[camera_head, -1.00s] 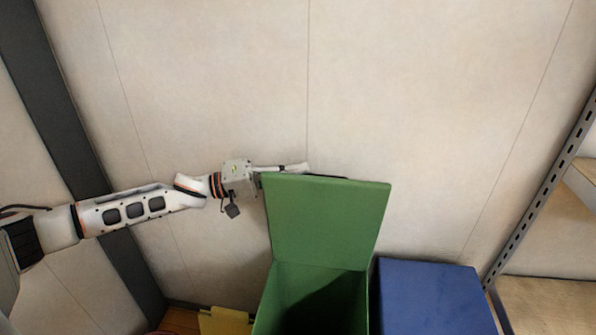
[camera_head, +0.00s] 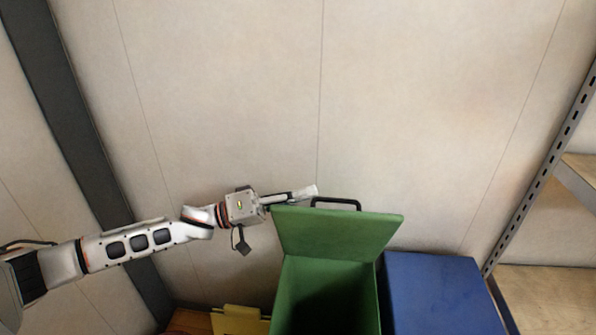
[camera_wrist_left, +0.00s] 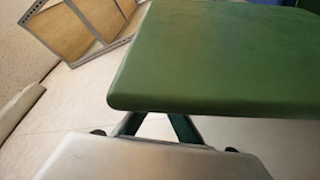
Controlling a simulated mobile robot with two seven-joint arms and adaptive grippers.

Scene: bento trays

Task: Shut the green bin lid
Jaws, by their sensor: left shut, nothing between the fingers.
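The green bin (camera_head: 325,305) stands at lower centre in the head view, its dark inside showing. Its lid (camera_head: 337,235) is open, raised at the back and tilted somewhat forward over the opening. A black handle (camera_head: 336,203) shows behind the lid's top edge. My left gripper (camera_head: 308,192) is shut and empty, at the lid's upper left edge, partly behind it. Whether it touches the lid I cannot tell. In the left wrist view the lid (camera_wrist_left: 220,60) fills the upper right, close to the grey gripper housing. My right gripper is not in view.
A blue bin (camera_head: 440,290) stands close on the right of the green bin. A yellow bin (camera_head: 240,322) is partly visible at the left. A metal shelf (camera_head: 545,180) stands at far right. A pale wall (camera_head: 420,110) lies behind.

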